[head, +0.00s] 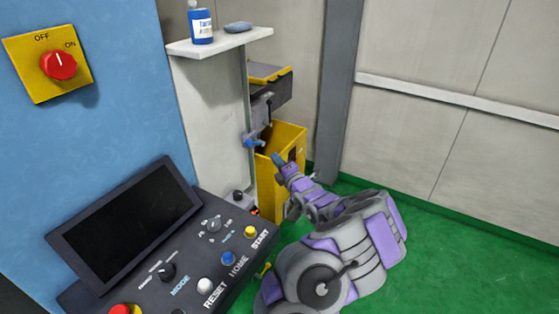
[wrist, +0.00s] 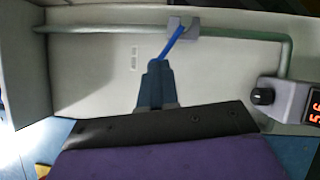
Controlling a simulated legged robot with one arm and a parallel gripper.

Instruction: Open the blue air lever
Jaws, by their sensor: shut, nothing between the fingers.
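The blue air lever (wrist: 171,43) is a thin blue handle on a grey valve block (wrist: 184,27), which sits on a pale pipe (wrist: 100,31). In the wrist view it slants from the block down and left to my gripper tip. In the head view the lever (head: 253,141) shows small at the edge of the white panel. My gripper (wrist: 157,64) is shut and empty, with its tip at the lever's free end; I cannot tell whether they touch. In the head view my gripper (head: 279,160) is just right of and below the lever.
A yellow bin (head: 283,191) stands behind my gripper. A shelf (head: 222,43) with a blue bottle (head: 200,22) is above. A control panel (head: 205,255) is at the front left. A small box with a red display (wrist: 314,107) is on the right in the wrist view. Green floor is clear at right.

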